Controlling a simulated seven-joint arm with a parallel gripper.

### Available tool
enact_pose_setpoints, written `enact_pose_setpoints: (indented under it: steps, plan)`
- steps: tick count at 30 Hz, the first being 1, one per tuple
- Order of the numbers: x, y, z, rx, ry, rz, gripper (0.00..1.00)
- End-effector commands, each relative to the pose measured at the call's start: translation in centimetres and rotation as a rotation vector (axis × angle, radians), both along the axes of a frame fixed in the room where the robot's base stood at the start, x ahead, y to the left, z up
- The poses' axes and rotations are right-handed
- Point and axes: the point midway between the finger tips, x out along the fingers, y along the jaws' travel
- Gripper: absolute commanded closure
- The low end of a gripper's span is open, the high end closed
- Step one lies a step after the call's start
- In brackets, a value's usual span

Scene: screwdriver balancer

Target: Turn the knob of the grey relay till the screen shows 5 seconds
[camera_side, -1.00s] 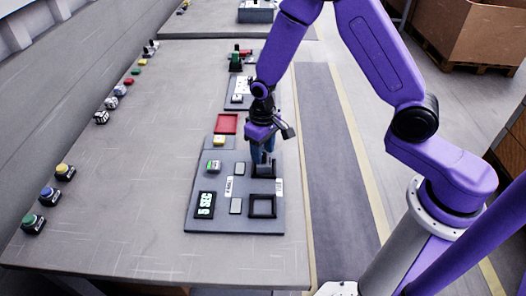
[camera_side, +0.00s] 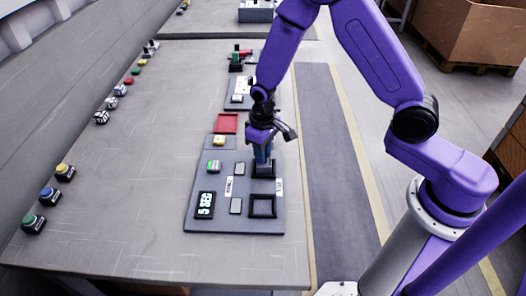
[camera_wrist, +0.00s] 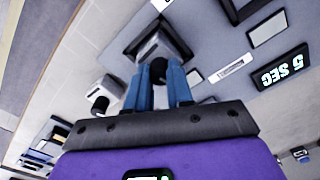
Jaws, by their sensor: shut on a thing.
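The grey relay (camera_wrist: 160,42) sits in a black square socket on the dark panel, partly hidden by my fingers. Its small dark knob (camera_wrist: 158,70) shows between my blue fingertips in the wrist view. My gripper (camera_side: 263,160) points down over the relay, and its fingers (camera_wrist: 158,82) are shut on the knob. The black screen (camera_side: 205,205) at the panel's lower left reads "5 SEC"; it also shows in the wrist view (camera_wrist: 282,68), rotated.
An empty black socket (camera_side: 263,206) lies in front of the relay. Several coloured buttons line the table's left side, and the middle table is clear.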

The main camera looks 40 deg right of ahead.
Motion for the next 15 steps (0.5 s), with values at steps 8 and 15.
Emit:
enact_pose_setpoints:
  steps: [8, 15]
  plan:
    - [0.02, -0.01, 0.02, 0.0, -0.001, 0.005, 0.69]
    - [0.01, -0.02, 0.01, 0.0, -0.001, 0.004, 0.52]
